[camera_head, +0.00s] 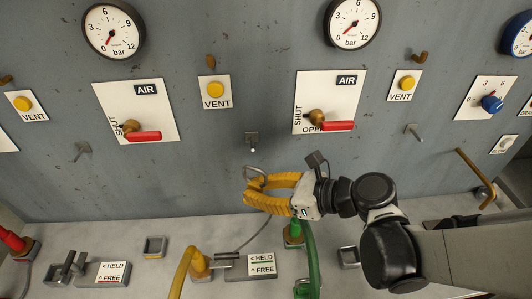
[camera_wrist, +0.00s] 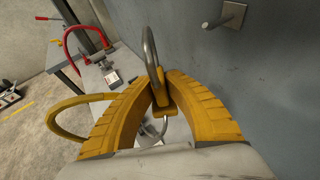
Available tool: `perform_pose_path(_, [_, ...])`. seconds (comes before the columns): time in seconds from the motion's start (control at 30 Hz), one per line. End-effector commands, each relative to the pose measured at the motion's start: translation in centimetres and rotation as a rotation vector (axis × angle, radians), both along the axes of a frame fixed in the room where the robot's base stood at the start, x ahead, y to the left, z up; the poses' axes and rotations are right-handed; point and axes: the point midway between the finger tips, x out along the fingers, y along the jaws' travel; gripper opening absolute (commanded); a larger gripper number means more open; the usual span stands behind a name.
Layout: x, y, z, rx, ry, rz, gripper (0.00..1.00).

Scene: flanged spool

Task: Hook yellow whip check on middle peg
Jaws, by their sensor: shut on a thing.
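My gripper (camera_head: 249,194) has yellow ribbed fingers and is shut on the yellow whip check. In the wrist view, my gripper (camera_wrist: 160,92) pinches its yellow sleeve (camera_wrist: 176,106), and its grey metal loop (camera_wrist: 152,48) sticks up above the fingertips. In the head view the loop (camera_head: 253,171) shows just above the fingertips. The whip check's grey cable hangs down below them. The middle peg (camera_head: 252,138) sticks out of the grey panel above the loop, apart from it. In the wrist view a peg on its square plate (camera_wrist: 224,17) shows at upper right.
Other pegs stand left (camera_head: 82,151) and right (camera_head: 412,131) on the panel. Below are a yellow hose (camera_head: 182,268), a green hose (camera_head: 309,255) and a held/free plate (camera_head: 262,264). A red valve handle (camera_head: 338,126) is at upper right of my gripper.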

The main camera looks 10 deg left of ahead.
Motion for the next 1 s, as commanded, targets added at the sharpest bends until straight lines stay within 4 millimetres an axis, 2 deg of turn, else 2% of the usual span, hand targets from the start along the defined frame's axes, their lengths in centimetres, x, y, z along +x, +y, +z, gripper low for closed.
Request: perform_pose_path(1.0, [6.6, 1.6, -0.4, 0.000, 0.000, 0.000, 0.00])
